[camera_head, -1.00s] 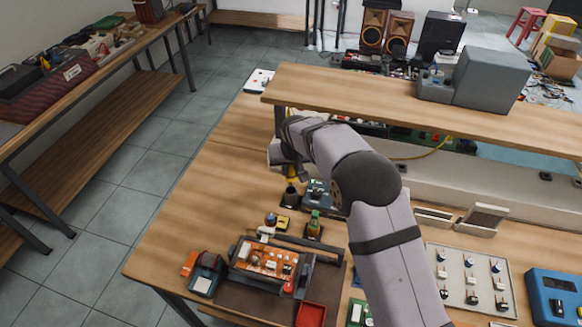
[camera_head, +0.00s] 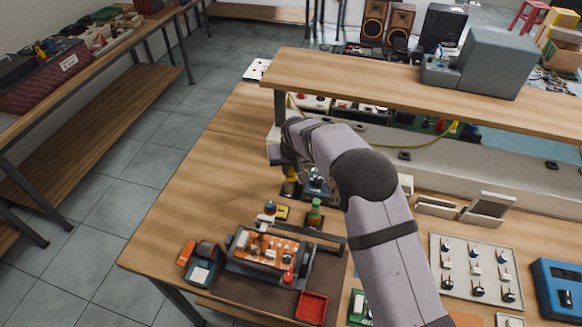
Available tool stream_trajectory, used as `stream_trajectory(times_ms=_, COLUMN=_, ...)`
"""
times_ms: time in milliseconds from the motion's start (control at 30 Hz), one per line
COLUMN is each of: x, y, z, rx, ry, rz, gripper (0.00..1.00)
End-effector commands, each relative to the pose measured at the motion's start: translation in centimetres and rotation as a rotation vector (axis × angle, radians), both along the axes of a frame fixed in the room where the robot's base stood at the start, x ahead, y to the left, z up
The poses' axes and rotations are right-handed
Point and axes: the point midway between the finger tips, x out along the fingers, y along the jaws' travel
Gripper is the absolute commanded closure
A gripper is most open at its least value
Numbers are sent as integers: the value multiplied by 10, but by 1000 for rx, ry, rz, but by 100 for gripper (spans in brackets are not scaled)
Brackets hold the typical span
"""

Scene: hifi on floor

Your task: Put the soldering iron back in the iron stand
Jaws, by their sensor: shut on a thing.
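My gripper (camera_head: 287,162) is at the end of my grey arm, above the workbench and just left of the front of the raised shelf. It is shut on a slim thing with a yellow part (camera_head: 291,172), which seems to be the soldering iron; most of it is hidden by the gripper. Directly below is a small dark base (camera_head: 291,189), which looks like the iron stand. The yellow part and the base overlap in this view, and I cannot tell whether the iron is inside the stand or only above it.
A circuit-board holder (camera_head: 268,250), a green-topped bottle (camera_head: 315,212) and a red tray (camera_head: 312,307) stand in front. A blue-and-grey device (camera_head: 316,183) sits right beside the stand. The raised shelf (camera_head: 420,95) runs behind. The bench left of the stand is clear.

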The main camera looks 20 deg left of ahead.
Motion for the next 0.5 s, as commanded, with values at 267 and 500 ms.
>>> stream_trajectory(times_ms=267, x=0, y=0, z=0, rx=0, ry=-1, rz=0, gripper=73)
stream_trajectory(times_ms=500, x=0, y=0, z=0, rx=0, ry=-1, rz=0, gripper=58)
